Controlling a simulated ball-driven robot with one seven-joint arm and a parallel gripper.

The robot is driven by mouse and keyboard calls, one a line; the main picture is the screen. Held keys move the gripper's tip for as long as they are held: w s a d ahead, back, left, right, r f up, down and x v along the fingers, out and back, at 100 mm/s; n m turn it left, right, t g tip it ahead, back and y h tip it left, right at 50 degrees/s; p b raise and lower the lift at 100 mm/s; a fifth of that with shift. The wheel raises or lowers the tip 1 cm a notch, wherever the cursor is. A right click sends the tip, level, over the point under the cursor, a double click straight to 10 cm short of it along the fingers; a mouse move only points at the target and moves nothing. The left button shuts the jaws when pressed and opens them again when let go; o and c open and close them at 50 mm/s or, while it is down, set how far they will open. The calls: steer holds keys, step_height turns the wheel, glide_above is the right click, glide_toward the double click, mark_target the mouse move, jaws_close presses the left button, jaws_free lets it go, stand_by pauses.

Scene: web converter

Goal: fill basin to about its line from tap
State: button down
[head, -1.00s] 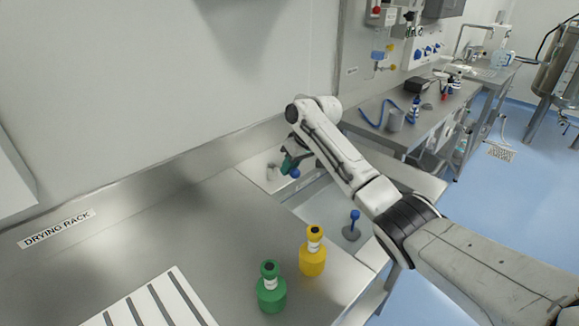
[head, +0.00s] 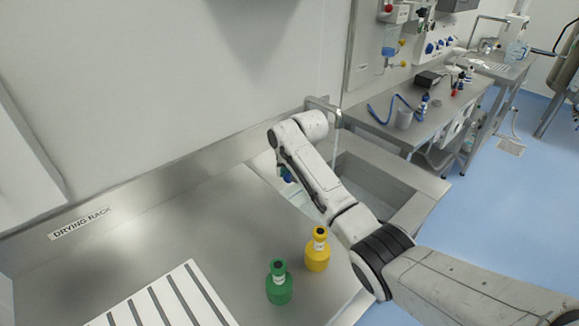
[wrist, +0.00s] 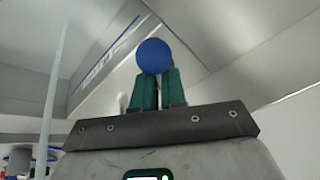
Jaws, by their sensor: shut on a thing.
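My gripper (head: 286,174) is down in the steel sink basin (head: 418,211), mostly hidden behind my arm in the head view. In the wrist view, its green fingers (wrist: 159,88) are shut on a blue ball knob (wrist: 153,56). A pale vertical pipe (wrist: 52,85), perhaps this spout, shows at left in the wrist view. A blue line with lettering (wrist: 97,70) marks the basin wall there. I cannot make out the water level.
A green bottle (head: 279,286) and a yellow bottle (head: 317,256) stand on the steel counter left of the basin, near a white slatted rack (head: 172,300). A bench (head: 385,112) with a blue hose and grey cup lies beyond the basin.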

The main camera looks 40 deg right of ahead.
steer(key=c, duration=1.2)
jaws_free()
steer(key=b+v, duration=0.1)
steer(key=v, duration=0.9)
steer(key=shift+s+r, duration=0.2)
steer(key=shift+r, duration=0.1)
